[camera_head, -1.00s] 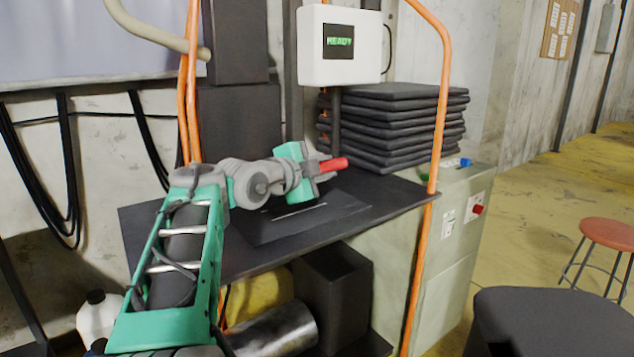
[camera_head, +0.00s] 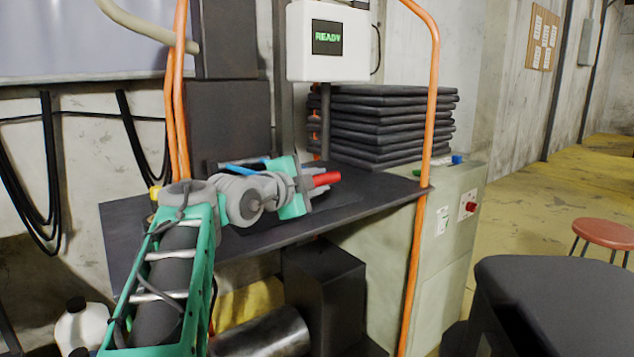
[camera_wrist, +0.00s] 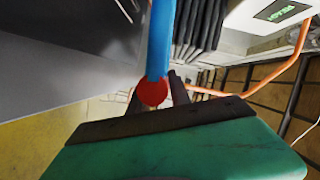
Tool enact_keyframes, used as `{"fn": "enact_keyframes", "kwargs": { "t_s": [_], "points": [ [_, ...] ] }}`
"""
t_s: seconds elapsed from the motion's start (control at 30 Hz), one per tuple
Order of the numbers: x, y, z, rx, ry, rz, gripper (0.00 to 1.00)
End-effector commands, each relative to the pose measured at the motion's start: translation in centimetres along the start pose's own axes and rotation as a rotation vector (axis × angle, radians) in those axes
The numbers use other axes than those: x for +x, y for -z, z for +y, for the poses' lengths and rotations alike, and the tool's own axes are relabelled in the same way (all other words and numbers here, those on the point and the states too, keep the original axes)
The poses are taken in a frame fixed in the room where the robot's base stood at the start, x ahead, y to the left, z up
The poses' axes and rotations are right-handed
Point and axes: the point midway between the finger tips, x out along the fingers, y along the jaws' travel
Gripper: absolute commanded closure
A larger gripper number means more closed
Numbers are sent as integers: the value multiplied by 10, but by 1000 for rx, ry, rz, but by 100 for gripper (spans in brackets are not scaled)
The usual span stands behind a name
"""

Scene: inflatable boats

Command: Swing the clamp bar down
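The clamp bar (camera_head: 243,171) is a blue rod with a red grip (camera_head: 324,179). In the head view it shows behind my wrist, low over the dark press table. My gripper (camera_head: 313,190) is at its red end, with the grip sticking out past the green gripper body. In the wrist view the blue rod (camera_wrist: 161,40) runs up from the round red end (camera_wrist: 153,92). My dark gripper fingers (camera_wrist: 156,98) stand close on either side of the red end and look closed on it. My wrist hides the middle of the bar.
The dark table (camera_head: 378,190) has a stack of black folded sheets (camera_head: 390,125) at its back right. A white box (camera_head: 327,65) reading READY hangs above. An orange post (camera_head: 424,230) rises at the table's right corner. A control cabinet (camera_head: 450,250) stands beyond it.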

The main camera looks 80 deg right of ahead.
Motion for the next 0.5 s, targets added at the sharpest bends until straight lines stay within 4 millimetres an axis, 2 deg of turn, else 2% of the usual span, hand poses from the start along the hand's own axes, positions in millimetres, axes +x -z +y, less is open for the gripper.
{"fn": "enact_keyframes", "kwargs": {
  "t_s": [0.03,0.27,0.5],
  "points": [
    [0,0,0,-1,-1,0,73],
    [0,0,0,0,0,0,55],
    [-1,0,-1,1,1,-1,55]
  ]
}}
